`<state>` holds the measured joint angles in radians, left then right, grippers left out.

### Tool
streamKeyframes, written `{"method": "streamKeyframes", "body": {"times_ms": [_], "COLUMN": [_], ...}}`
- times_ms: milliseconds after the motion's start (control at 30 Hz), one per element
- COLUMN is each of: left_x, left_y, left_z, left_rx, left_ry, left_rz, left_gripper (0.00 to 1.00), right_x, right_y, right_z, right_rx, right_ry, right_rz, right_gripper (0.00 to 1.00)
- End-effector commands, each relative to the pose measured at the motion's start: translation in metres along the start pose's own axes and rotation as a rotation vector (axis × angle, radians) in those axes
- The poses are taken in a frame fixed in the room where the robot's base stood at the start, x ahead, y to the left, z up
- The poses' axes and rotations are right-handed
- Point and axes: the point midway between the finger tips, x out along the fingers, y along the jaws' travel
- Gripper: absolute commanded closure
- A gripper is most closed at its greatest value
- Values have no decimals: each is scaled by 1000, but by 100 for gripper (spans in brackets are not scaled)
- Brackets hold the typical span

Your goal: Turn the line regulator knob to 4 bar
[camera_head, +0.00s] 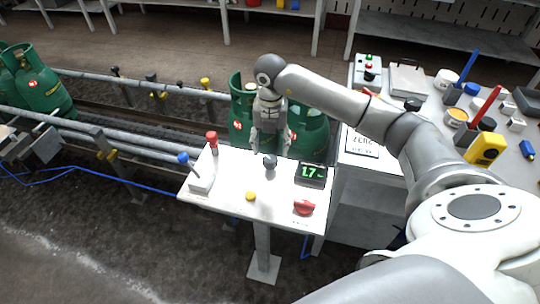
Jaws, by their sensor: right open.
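A white control panel (225,205) on a post carries the controls. A dark round knob (270,162) stands near its far edge, left of a display (312,173) with green digits that look like 1.7. A red knob (304,207) sits near the front right corner. No readable label tells which one is the line regulator knob. My right gripper (271,149) points down at the far edge, its fingers spread and empty, just above or behind the dark knob; the exact gap cannot be told. My left gripper is out of view.
A blue-topped lever (184,159), a red-topped lever (212,138) and a yellow button (250,196) are also on the panel. Green gas cylinders (310,131) stand behind it by the conveyor rails (150,90). A cluttered workbench (410,85) is at the right.

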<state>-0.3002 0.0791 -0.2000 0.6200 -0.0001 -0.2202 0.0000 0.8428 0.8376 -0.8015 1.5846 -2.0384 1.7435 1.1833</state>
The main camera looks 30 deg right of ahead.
Motion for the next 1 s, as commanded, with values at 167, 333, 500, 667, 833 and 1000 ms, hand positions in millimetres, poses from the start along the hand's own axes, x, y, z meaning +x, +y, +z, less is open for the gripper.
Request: {"method": "streamKeyframes", "body": {"times_ms": [167,333,500,667,833,1000], "left_x": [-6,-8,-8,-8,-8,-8], "left_y": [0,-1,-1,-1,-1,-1], "left_z": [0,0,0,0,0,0], "left_rx": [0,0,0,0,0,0], "left_ry": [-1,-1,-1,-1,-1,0], "left_rz": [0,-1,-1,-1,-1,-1], "left_gripper": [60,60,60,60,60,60], "right_x": [33,53,60,60,60,60], "right_y": [0,0,0,0,0,0], "right_z": [-1,0,-1,0,0,0], "right_rx": [1,0,-1,-1,-1,-1], "right_ry": [3,1,1,1,1,0], "right_rz": [-2,1,1,2,2,2], "right_gripper": [41,41,41,41,55,77]}}
